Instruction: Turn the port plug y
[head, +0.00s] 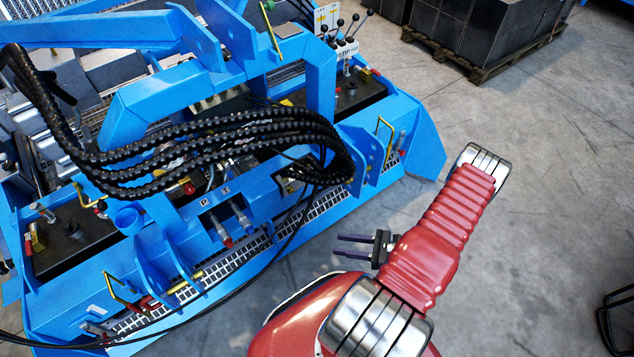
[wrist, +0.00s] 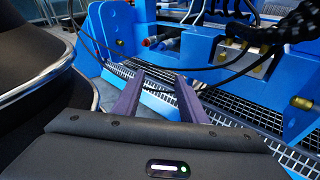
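My gripper (head: 338,245) is open and empty, right of the blue machine and clear of it. In the wrist view its two dark purple fingers (wrist: 159,75) are apart and point toward the machine. Two hose fittings with red parts (head: 226,240) sit in the blue panel (head: 180,222), below small light labels. In the wrist view a red-tipped fitting (wrist: 150,42) shows ahead of the fingers, beyond a gap. I cannot tell which fitting, if any, is the port plug y.
Thick black hoses (head: 215,155) arch over the machine. A thin black cable (head: 275,250) hangs across its front. A metal grating (wrist: 232,106) runs below the panel. A yellow handle (head: 385,135) stands near the right end. The concrete floor (head: 540,180) at right is mostly clear.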

